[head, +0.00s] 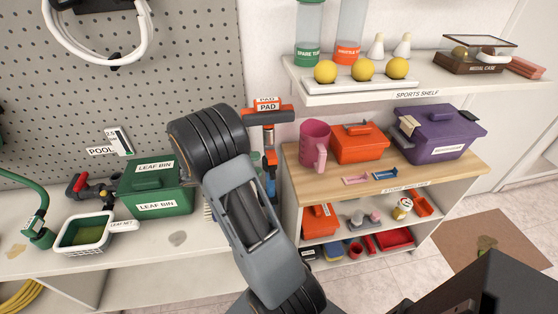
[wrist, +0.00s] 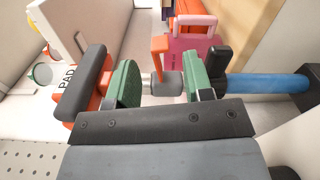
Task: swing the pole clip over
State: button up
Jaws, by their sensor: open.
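A small orange lever (wrist: 160,58), which looks like the pole clip, sticks up by a grey cylinder (wrist: 166,84) on the pole. My gripper (wrist: 162,84) is open, with a green pad on each side of the lever and cylinder. Gaps seem to show at both sides. Whether anything touches is unclear.
A green leaf bin (head: 155,188) and white leaf net basket (head: 86,232) stand on the left counter. A pink jug (head: 314,146), orange box (head: 359,143) and purple box (head: 436,133) crowd the wooden shelf top right of the pole. A pegboard wall (head: 190,60) stands behind.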

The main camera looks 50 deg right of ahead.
aim_at(272, 157)
jog(key=x, duration=0.7)
jog(key=shift+s+d+p, duration=0.2)
jog(key=shift+p, duration=0.2)
grip_shut()
